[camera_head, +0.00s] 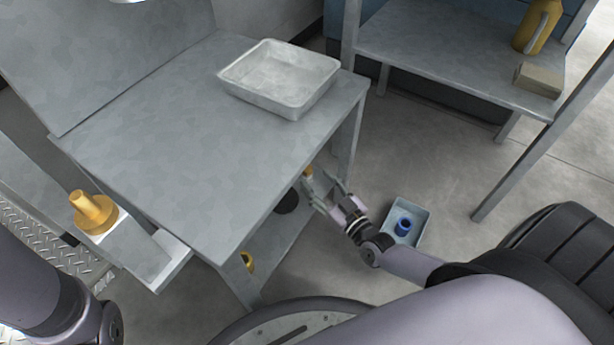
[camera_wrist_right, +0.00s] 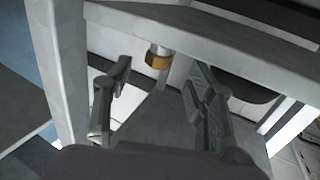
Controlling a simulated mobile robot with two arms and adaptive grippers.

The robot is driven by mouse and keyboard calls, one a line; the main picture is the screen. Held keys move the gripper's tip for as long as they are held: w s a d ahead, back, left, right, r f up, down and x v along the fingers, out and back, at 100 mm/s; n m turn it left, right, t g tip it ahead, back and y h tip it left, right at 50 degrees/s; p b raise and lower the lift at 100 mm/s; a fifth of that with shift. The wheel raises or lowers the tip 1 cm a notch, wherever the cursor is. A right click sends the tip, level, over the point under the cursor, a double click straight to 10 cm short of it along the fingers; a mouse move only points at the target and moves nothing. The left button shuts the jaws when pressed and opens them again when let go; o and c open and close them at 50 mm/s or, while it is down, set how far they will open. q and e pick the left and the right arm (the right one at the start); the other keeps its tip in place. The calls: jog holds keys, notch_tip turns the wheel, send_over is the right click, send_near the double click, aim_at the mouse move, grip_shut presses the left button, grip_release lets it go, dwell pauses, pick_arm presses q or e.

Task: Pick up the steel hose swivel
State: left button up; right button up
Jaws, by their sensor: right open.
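A small fitting with a pale steel upper part and a brass-coloured collar, which looks like the steel hose swivel (camera_wrist_right: 157,58), shows under the bench top in the right wrist view. In the head view only a small yellowish bit (camera_head: 308,173) of it seems to show at the bench's right edge, partly hidden by my gripper. My right gripper (camera_head: 324,184) is open and empty beside that edge. In the right wrist view the fitting appears between the two fingers (camera_wrist_right: 161,82), beyond their tips and apart from them. My left gripper is out of view.
A grey bench (camera_head: 190,120) carries an empty metal tray (camera_head: 298,106). Its lower shelf (camera_head: 275,238) holds a brass ring (camera_head: 247,262). A brass piece (camera_head: 95,212) stands at the left. A bin (camera_head: 419,220) with a blue part (camera_head: 403,226) lies right of my gripper.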

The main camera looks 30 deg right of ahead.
aim_at(311, 174)
jog(key=w+b, duration=0.2)
jog(key=w, duration=0.1)
jog(key=w+b, duration=0.1)
jog(key=shift+w+a+r, duration=0.1)
jog(key=shift+w+a, duration=0.15)
jog(key=shift+w, duration=0.35)
jog(key=shift+r, duration=0.1)
jog(key=shift+c, duration=0.3)
grip_shut()
